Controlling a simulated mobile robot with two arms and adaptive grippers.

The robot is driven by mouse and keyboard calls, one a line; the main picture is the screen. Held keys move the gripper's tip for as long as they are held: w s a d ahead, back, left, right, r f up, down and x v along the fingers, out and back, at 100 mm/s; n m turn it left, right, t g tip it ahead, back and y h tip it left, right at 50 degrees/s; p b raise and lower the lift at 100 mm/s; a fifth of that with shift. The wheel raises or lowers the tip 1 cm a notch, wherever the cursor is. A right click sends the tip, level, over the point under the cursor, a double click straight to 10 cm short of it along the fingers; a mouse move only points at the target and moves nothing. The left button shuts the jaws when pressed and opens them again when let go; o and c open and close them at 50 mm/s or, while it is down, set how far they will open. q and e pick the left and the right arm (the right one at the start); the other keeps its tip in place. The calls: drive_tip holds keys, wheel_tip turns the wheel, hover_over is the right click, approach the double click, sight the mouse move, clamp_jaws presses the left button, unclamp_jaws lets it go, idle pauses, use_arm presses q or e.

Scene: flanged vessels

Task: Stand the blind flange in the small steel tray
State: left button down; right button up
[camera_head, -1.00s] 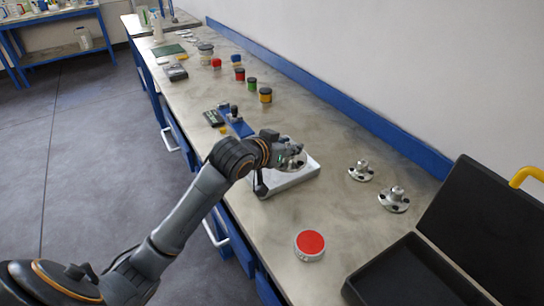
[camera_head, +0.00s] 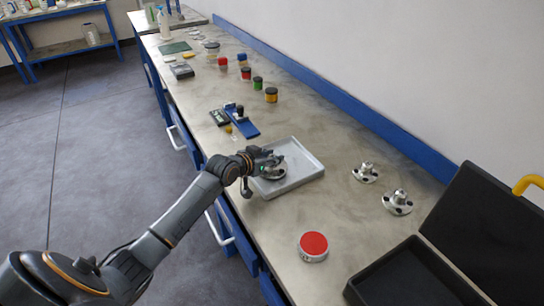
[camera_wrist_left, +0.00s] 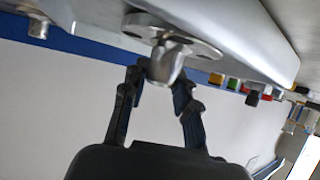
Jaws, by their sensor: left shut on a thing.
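The blind flange (camera_head: 272,174), a steel disc with bolt holes and a central knob, is in my left gripper (camera_head: 266,161), within the left part of the small steel tray (camera_head: 306,164). In the left wrist view, my left gripper (camera_wrist_left: 160,76) is shut on the knob of the flange (camera_wrist_left: 178,36). The disc lies about parallel to the tray (camera_wrist_left: 262,42), very close to its floor; I cannot tell if they touch. The gripper partly hides the flange in the head view. My right gripper is not in view.
Two similar steel flanged parts (camera_head: 366,173) (camera_head: 397,203) stand right of the tray. A red-topped round container (camera_head: 313,246) is in front, beside an open black case (camera_head: 415,275). A blue stand (camera_head: 243,124) and several small jars (camera_head: 271,95) are farther back.

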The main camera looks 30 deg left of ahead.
use_arm(q)
drive_tip(key=shift+w, duration=0.1)
drive_tip(key=c, duration=1)
unclamp_jaws()
drive_tip(key=shift+f, duration=0.15)
drive_tip(key=shift+s, duration=0.2)
drive_tip(key=shift+s, duration=0.25)
drive_tip(key=v, duration=1.1)
drive_tip(key=shift+s+r+b, duration=0.15)
drive_tip(key=shift+r+b, duration=0.1)
drive_tip(key=shift+b, duration=0.1)
drive_tip(key=shift+f, duration=0.1)
